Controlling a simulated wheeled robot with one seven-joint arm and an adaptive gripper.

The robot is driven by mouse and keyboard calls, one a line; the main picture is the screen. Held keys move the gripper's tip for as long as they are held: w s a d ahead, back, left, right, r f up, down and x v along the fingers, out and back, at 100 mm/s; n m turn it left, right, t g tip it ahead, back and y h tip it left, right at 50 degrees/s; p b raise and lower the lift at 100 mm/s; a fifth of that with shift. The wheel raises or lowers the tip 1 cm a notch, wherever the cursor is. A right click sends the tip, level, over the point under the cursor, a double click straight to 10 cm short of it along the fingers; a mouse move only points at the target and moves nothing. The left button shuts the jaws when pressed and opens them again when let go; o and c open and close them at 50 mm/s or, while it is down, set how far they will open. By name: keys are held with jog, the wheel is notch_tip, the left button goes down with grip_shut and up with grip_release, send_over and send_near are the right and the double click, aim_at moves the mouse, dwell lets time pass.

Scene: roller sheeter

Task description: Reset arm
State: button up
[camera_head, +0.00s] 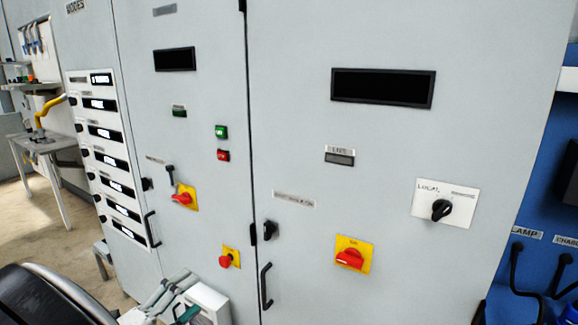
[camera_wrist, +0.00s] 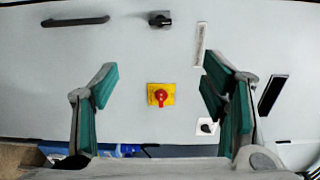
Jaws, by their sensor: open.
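My gripper (camera_wrist: 157,85) is open and empty in the wrist view, its two teal-padded fingers spread wide. A red rotary switch (camera_wrist: 160,95) on a yellow plate shows between the fingers, apart from them. The same switch appears on the right cabinet door in the head view (camera_head: 350,255). My gripper (camera_head: 180,298) also shows low in the head view, in front of the grey cabinet, partly cut off by the bottom edge. My dark arm link fills the lower left corner there.
The grey cabinet (camera_head: 300,130) fills most of the head view. Its doors carry black handles (camera_head: 266,286), a LOCAL knob (camera_head: 440,209), a red push button (camera_head: 226,261) and another red switch (camera_head: 183,198). A small table (camera_head: 45,145) stands far left; a blue panel (camera_head: 545,190) is right.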

jog(key=d+r+m+g, duration=0.4)
jog(key=d+m, duration=0.3)
jog(key=d, duration=0.2)
jog(key=d+r+m+g, duration=0.3)
jog(key=d+m+g, duration=0.1)
jog(key=d+m, duration=0.4)
jog(key=d+r+m+g, duration=0.3)
jog(key=d+r+m, duration=0.15)
jog(key=d, duration=0.65)
jog(key=s+d+r+m+y, duration=0.3)
jog(key=s+d+m, duration=0.3)
jog(key=m, duration=0.8)
jog(key=s+d+r+m+t+y, duration=0.1)
jog(key=s+d+r+m+y, duration=0.2)
jog(key=s+m, duration=0.9)
jog(key=d+m+y, duration=0.2)
jog(key=y, duration=0.1)
jog(key=shift+s+d+t, duration=0.15)
jog(key=shift+d+t, duration=0.15)
jog(key=shift+d, duration=0.05)
jog(key=shift+r, duration=0.1)
jog(key=shift+c, duration=0.6)
